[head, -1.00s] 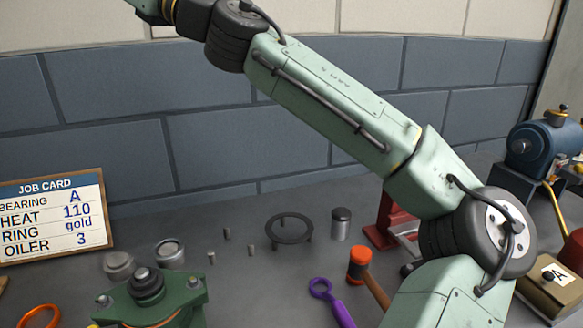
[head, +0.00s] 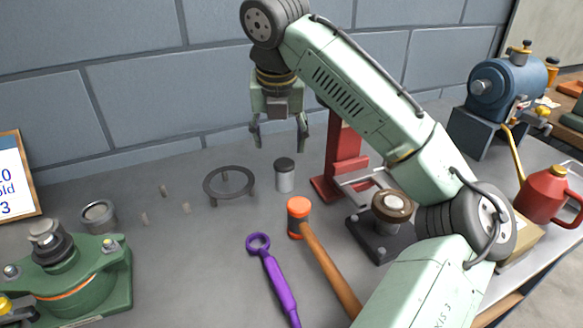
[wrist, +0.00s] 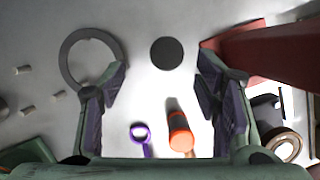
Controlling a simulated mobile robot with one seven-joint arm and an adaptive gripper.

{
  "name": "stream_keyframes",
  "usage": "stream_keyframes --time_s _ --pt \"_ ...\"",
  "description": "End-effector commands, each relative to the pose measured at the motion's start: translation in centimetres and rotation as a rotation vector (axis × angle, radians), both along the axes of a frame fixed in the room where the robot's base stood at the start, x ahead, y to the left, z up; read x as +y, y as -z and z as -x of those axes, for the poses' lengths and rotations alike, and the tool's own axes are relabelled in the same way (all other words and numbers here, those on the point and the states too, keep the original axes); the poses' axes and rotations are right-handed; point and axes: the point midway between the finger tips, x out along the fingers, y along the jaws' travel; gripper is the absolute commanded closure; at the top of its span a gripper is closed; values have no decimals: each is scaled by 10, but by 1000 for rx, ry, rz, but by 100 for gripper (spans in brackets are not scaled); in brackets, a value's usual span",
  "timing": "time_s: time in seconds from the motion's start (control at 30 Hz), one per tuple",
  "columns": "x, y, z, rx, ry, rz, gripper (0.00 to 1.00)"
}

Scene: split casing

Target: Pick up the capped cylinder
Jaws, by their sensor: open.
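The capped cylinder (head: 285,178) is a small silver cylinder with a dark cap, upright on the grey bench. In the wrist view its dark round cap (wrist: 167,53) shows from above, slightly beyond the fingertips and between their lines. My gripper (head: 280,146) is open and empty, pointing down above the cylinder and apart from it. In the wrist view my gripper's two fingers (wrist: 161,75) stand wide apart on either side.
A dark ring stand (head: 229,184) is left of the cylinder. A red press (head: 340,160) stands close on its right. An orange-headed hammer (head: 300,217) and purple wrench (head: 272,278) lie in front. Several small pins lie left, near a green bearing housing (head: 110,275).

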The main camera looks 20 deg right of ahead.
Motion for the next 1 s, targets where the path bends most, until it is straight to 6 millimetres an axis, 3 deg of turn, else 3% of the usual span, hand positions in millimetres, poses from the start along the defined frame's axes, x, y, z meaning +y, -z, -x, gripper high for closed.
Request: stream_keyframes --time_s 0.3,0.53,0.8,1.0 --pt "-6 44 -9 14 -3 1 43" --pt "-10 61 -10 13 -1 2 43" --pt "-16 99 -14 11 -1 2 43" --pt "-16 105 -16 10 -1 2 43"
